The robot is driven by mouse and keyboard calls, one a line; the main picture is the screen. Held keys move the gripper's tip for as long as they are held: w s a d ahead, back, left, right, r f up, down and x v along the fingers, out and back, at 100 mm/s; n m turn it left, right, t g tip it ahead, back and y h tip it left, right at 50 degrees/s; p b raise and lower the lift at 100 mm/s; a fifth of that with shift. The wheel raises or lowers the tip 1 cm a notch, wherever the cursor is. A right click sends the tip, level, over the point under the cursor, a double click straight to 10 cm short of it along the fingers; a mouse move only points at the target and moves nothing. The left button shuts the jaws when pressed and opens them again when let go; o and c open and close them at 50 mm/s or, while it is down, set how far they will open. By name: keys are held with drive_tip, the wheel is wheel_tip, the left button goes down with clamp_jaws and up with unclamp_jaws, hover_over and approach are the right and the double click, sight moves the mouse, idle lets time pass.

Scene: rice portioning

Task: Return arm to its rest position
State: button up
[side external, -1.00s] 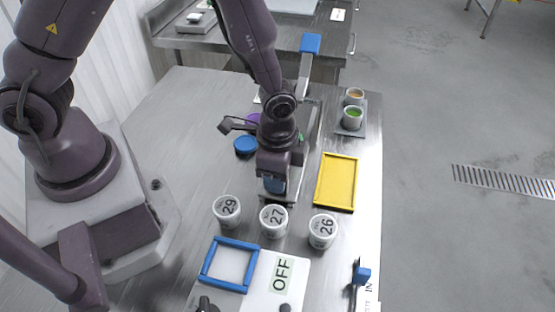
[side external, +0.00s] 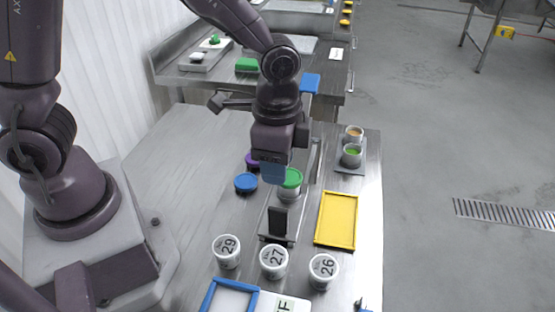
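My gripper (side external: 273,172) hangs pointing down over the middle of the metal table. A blue, see-through-looking block shows at its lower end. I cannot tell whether this is its fingers or something held. A black upright piece (side external: 278,222) stands in a metal holder below and in front of the gripper, apart from it.
White cups marked 29 (side external: 227,252), 27 (side external: 273,262) and 26 (side external: 323,271) stand in front. A yellow tray (side external: 335,220) lies right. A blue lid (side external: 246,183) and purple lid (side external: 252,161) lie left. A blue frame (side external: 229,286) is at the front.

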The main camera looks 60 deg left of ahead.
drive_tip(key=s+a+r+n+t, duration=0.2)
drive_tip(key=s+a+r+n, duration=0.2)
drive_tip(key=r, duration=0.4)
drive_tip(key=s+a+r+n+t, duration=0.3)
drive_tip(key=s+a+r+n, duration=0.2)
drive_tip(key=r, duration=0.3)
drive_tip(key=shift+s+a+r+t, duration=0.2)
drive_tip(key=shift+s+a+t, duration=0.1)
drive_tip(key=shift+s+a, duration=0.4)
